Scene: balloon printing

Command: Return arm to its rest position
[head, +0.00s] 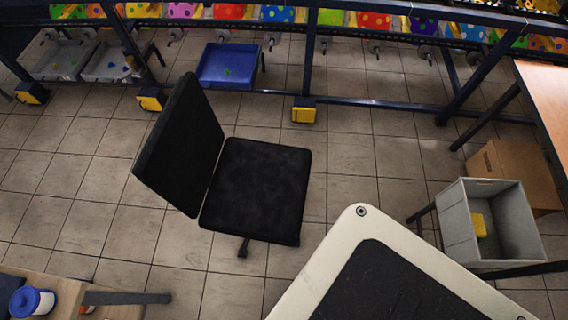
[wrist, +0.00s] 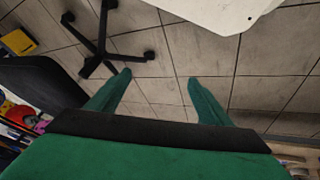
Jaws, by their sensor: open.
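My gripper (wrist: 158,80) shows in the wrist view. Its two green fingers stand well apart with bare floor tiles seen between them, and nothing is held. It points down toward the tiled floor, near the legs of a black office chair (wrist: 104,38). My gripper and arm do not show in the head view.
The black chair (head: 257,190) stands on the tiles left of the middle in the head view. A grey bin (head: 458,222) with a yellow item and a cardboard box (head: 522,172) are at the right. A blue tray (head: 228,66) sits under the machine frame. Open floor lies around the chair.

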